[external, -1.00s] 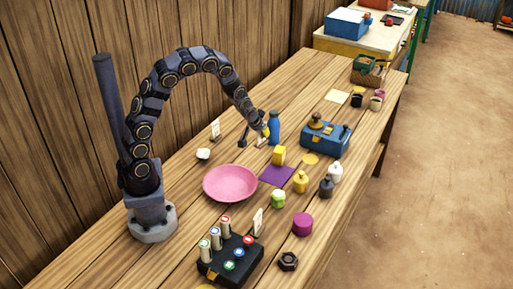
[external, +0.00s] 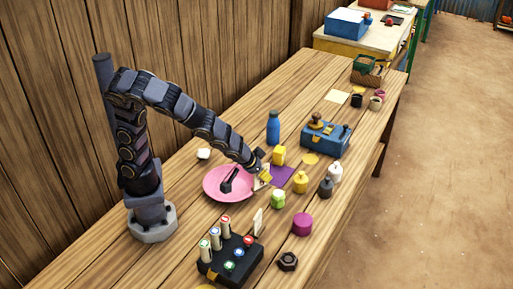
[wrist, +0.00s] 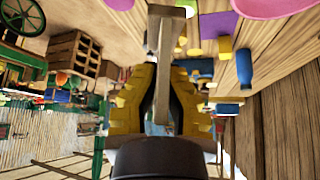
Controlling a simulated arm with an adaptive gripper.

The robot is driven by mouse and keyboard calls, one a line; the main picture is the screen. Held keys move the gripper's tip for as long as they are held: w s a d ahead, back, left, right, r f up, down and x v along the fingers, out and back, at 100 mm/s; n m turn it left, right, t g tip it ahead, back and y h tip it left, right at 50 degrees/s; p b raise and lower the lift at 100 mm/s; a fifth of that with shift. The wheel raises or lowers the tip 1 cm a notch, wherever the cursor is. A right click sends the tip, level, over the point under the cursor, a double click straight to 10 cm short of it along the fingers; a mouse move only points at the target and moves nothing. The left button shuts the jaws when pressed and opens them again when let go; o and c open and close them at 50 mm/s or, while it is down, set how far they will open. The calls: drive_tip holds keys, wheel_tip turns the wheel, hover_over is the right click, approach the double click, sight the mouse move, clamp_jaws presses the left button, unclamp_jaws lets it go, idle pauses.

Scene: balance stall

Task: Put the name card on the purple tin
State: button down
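The purple tin (external: 302,224) is a short magenta cylinder standing on the table, in front and to the right of the pink plate in the external view. My gripper (external: 259,170) is above the table between the pink plate and the purple cloth. In the wrist view its yellow fingers (wrist: 160,90) are closed around a pale, thin upright piece, seemingly a name card (wrist: 163,50) seen edge-on. Its pale face shows small at the gripper in the external view (external: 264,175).
The pink plate (external: 213,192), purple cloth (external: 283,178), yellow block (external: 279,155) and green-white jar (external: 278,199) are close to my gripper. A black block with several stamps (external: 228,262) and a dark nut (external: 288,261) are near the tin.

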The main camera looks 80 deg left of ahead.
drive_tip(key=w+d+f, duration=0.1)
drive_tip(key=w+f, duration=0.2)
drive_tip(key=w, duration=0.1)
drive_tip(key=w+d+f, duration=0.1)
drive_tip(key=w+f, duration=0.2)
drive_tip(key=w, duration=0.1)
drive_tip(key=w+d+f, duration=0.1)
drive_tip(key=w+f, duration=0.2)
drive_tip(key=w, duration=0.1)
drive_tip(key=shift+w+d, duration=0.15)
drive_tip(key=shift+d, duration=0.05)
drive_tip(key=shift+w+f, duration=0.15)
drive_tip(key=shift+f, duration=0.15)
drive_tip(key=shift+w+d+f, duration=0.1)
drive_tip(key=shift+d+f, duration=0.05)
drive_tip(key=shift+f, duration=1.45)
drive_tip(key=shift+f, duration=0.1)
drive_tip(key=c, duration=1.2)
unclamp_jaws()
drive_tip(key=shift+o, duration=0.2)
